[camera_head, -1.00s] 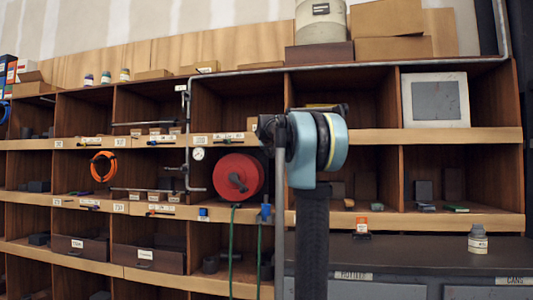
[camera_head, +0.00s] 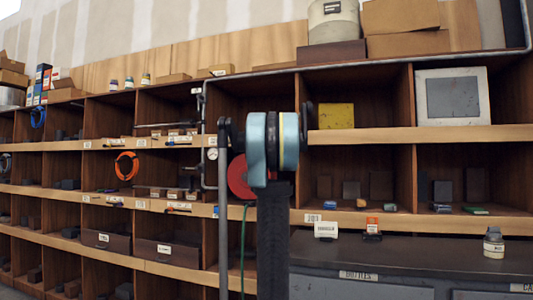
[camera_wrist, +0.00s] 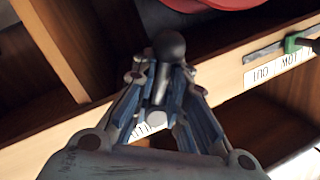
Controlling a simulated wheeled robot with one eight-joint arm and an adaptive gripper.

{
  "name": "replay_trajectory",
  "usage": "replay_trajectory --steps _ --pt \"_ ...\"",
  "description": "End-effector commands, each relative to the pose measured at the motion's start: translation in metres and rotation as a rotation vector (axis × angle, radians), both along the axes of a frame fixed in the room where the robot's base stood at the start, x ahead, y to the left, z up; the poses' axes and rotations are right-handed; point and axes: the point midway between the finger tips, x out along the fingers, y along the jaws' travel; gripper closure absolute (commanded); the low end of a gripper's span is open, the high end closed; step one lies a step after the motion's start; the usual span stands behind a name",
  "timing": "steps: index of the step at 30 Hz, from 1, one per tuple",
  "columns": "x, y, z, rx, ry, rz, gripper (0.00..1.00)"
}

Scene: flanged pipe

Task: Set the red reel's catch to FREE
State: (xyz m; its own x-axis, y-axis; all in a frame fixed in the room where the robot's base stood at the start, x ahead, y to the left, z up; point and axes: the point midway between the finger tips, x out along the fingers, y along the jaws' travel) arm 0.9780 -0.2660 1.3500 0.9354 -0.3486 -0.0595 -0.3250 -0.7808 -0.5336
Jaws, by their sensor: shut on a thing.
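The red reel (camera_head: 238,178) stands in a shelf bay in the head view, and my arm covers much of it. A red edge of it (camera_wrist: 215,4) shows at the top of the wrist view. My gripper (camera_wrist: 163,80) is shut on a dark rod with a black ball knob (camera_wrist: 169,45), which projects between the fingertips. What the rod's far end joins is hidden. A green piece (camera_wrist: 292,42) sits on a grey bar at the right of the wrist view, above a white label strip that appears upside down. I cannot tell which part is the catch.
Wooden shelf edges (camera_wrist: 80,120) run close beneath my gripper. A grey pipe (camera_head: 204,140) and gauge stand left of the reel. An orange hose coil (camera_head: 127,166) hangs farther left. A dark counter (camera_head: 410,255) lies at the lower right.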

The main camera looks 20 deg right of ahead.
Motion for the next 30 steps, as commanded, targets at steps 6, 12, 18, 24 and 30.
replay_trajectory --steps 6,12,18,24,30 --pt "0.0009 0.0035 -0.0029 0.110 -0.065 0.001 1.00" --pt "0.0023 0.0051 -0.0011 0.164 -0.106 0.002 1.00" --pt "0.0025 0.0046 -0.0004 0.185 -0.122 0.002 1.00" --pt "0.0026 0.0040 -0.0002 0.188 -0.124 0.001 1.00" --pt "0.0025 0.0036 -0.0001 0.188 -0.123 0.000 0.82"
